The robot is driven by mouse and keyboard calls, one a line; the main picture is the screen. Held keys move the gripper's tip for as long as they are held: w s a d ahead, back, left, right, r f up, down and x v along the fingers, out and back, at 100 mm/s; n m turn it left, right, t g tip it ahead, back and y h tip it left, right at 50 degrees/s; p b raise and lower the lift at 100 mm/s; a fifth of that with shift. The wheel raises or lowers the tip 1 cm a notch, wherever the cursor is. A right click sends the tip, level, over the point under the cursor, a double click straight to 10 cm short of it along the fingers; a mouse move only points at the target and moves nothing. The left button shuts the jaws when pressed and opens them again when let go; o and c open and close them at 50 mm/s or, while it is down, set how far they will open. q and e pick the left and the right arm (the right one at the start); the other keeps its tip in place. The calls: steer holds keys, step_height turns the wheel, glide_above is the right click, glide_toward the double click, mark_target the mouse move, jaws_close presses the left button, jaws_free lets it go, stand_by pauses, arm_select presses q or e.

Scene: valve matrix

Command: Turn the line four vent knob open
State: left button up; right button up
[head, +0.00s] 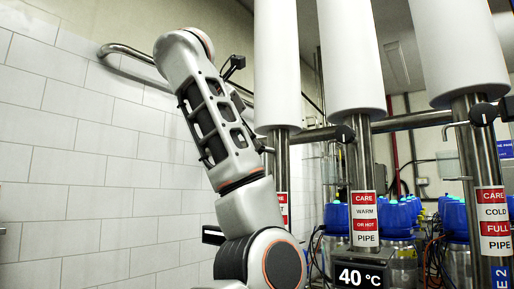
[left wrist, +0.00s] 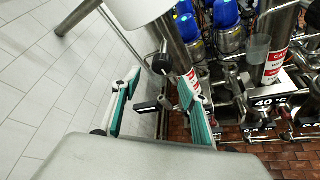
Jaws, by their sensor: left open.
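No line four label is readable, so I cannot tell for sure which knob is the vent knob. In the left wrist view, a round black knob (left wrist: 162,63) sits on the leftmost pipe (left wrist: 177,48), under a white cylinder. My left gripper (left wrist: 156,104) is open, with teal pads. The knob appears beyond the fingertips, apart from them. A black handle (left wrist: 152,106) shows between the fingers. In the head view my left arm rises in front of the leftmost pipe (head: 282,175) and partly hides it; its gripper cannot be made out there. My right gripper is not in view.
Other black knobs are on the middle pipe (head: 345,133) and the right pipe (head: 482,114). White cylinders (head: 350,60) hang above. A tiled wall (head: 80,150) is at left, with a metal rail (head: 125,50).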

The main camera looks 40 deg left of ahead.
arm_select(q)
steer(key=shift+d+r+p+x, duration=0.15)
steer(key=shift+p+x, duration=0.55)
steer(key=shift+x, duration=1.2)
steer(key=shift+d+r+p+x, duration=0.15)
steer(key=shift+p+x, duration=0.55)
steer(key=shift+x, duration=1.2)
steer(key=shift+w, duration=0.15)
steer(key=c, duration=1.1)
